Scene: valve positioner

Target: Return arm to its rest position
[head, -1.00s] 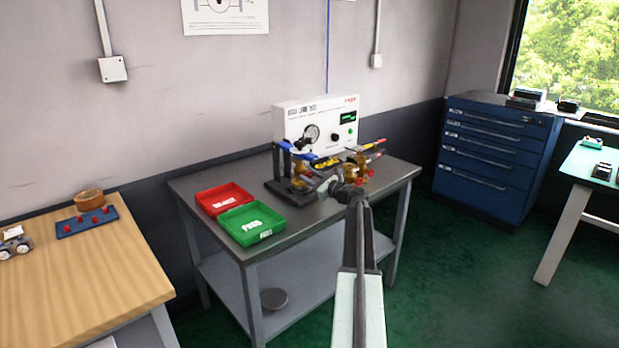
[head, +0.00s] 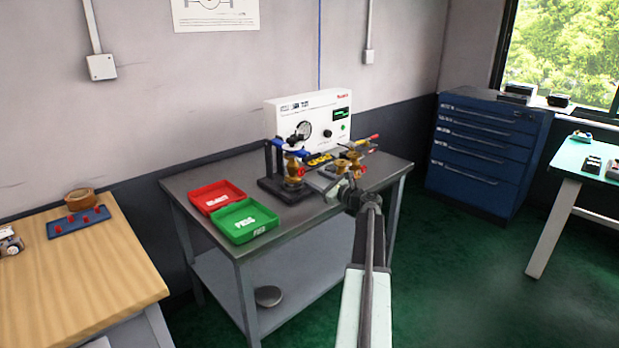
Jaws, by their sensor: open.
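My arm (head: 362,285) reaches forward from the bottom of the head view toward the front right edge of the grey metal table (head: 190,183). My gripper (head: 340,185) is at its far end, close to the table's edge and in front of the brass valves. It looks small and is partly hidden by my own wrist; no object shows held in it. One brass valve with a blue handle (head: 293,170) stands on a dark stand at the left. Another brass valve (head: 355,157) with a red-tipped lever stands to the right, just behind the gripper.
A white test box (head: 325,105) with a gauge stands at the table's back. A red tray (head: 216,194) and a green tray (head: 246,221) sit on its left side. A wooden bench (head: 75,270) is at the left, a blue drawer cabinet (head: 485,150) at the right. Green floor lies open right of the arm.

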